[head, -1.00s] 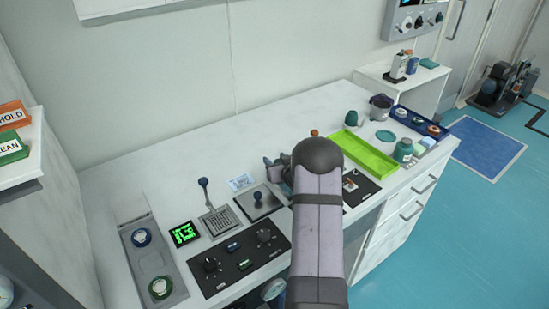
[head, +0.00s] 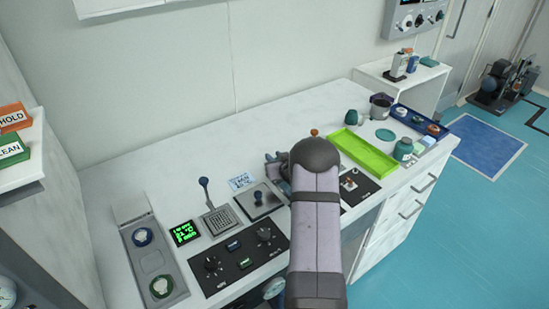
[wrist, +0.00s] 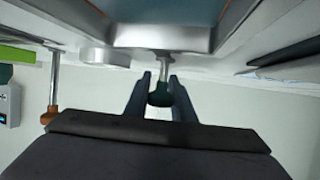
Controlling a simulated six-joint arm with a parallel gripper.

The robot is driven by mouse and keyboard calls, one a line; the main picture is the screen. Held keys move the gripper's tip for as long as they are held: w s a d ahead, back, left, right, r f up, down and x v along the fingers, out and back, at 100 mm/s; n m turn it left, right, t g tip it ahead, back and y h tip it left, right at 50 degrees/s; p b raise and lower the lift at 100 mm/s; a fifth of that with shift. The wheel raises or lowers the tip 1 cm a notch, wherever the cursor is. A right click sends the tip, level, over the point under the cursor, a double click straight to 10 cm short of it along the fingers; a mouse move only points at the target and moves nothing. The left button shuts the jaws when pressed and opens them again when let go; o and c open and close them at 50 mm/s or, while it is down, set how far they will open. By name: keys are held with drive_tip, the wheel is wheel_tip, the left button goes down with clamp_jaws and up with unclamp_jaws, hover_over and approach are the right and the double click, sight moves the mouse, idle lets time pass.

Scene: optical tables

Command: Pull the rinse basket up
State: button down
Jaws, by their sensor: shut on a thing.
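My gripper (wrist: 160,92) has its two dark fingers on either side of a dark green knob (wrist: 159,98) in the wrist view. The knob sits on a short metal stem (wrist: 166,70) that meets a metal-edged fixture (wrist: 160,40). I cannot see a basket body there, and I cannot tell how far it stands raised. In the head view my gripper (head: 271,160) shows only in part beside my arm, near the back of the counter. My arm hides the knob and the fixture in that view.
A post with an orange-brown knob (wrist: 50,115) stands beside my gripper. The back left counter is clear.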

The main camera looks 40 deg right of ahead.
wheel_tip(320, 180, up, 6)
drive_tip(key=shift+r+p, duration=0.25)
drive_tip(key=shift+p, duration=1)
drive_tip(key=shift+w+d, duration=0.1)
drive_tip(key=c, duration=1.6)
unclamp_jaws()
drive_tip(key=shift+o, duration=0.4)
drive_tip(key=shift+f, duration=0.15)
drive_tip(key=shift+s, duration=0.2)
drive_tip(key=b+v, duration=0.2)
drive_tip(key=v, duration=0.3)
drive_tip(key=shift+s, duration=0.1)
drive_tip(key=shift+v, duration=1)
